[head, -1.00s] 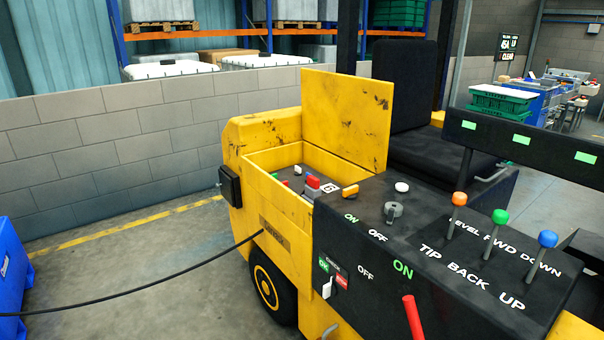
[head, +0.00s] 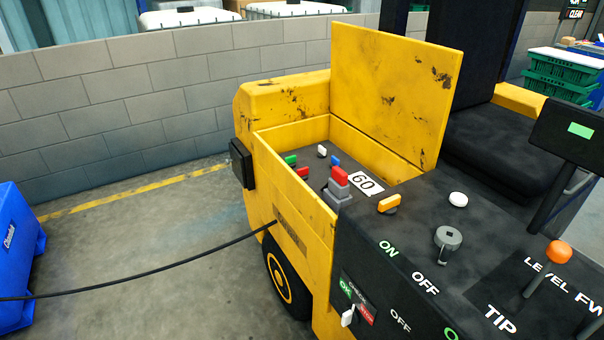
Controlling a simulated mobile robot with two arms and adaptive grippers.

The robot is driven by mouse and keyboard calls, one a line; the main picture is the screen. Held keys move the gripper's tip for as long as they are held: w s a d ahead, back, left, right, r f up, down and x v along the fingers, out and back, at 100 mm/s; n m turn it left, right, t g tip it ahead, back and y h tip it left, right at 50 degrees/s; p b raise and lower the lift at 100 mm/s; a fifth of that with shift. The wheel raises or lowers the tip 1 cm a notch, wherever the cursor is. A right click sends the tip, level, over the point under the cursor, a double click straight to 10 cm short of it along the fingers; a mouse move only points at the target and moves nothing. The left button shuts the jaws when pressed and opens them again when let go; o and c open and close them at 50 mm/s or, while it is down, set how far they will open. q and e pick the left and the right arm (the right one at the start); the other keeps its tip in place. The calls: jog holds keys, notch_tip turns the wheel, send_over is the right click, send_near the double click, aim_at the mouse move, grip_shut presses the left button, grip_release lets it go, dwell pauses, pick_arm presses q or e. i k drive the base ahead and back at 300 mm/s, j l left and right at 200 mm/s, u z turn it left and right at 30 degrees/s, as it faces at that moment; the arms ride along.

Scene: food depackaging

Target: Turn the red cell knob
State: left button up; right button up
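The open battery compartment (head: 262,170) of the yellow vehicle shows in the head view, its yellow lid (head: 395,90) standing upright. On its dark top sit small coloured knobs. A small red knob (head: 303,172) lies beside a green knob (head: 290,160), with a white knob (head: 322,150) and a blue knob (head: 336,160) behind. A larger red piece (head: 340,175) stands on a grey block (head: 338,192), close to a white label (head: 366,182) reading 60. Which way the small red knob is turned is too small to tell. Neither of my grippers is in view.
The black panel on the right carries an orange knob (head: 388,204), a grey key-like switch (head: 447,240) and an orange-topped lever (head: 556,252). A black cable (head: 140,272) runs left from the vehicle's side. A blue bin (head: 14,255) stands at left. The floor between is clear.

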aim_at(303, 172)
jog(key=i+j, duration=0.2)
jog(key=j, duration=0.15)
jog(key=i+j+z, duration=0.1)
jog(key=i+j, duration=0.15)
jog(key=j, duration=0.15)
jog(key=i+j, duration=0.2)
jog(key=j, duration=0.15)
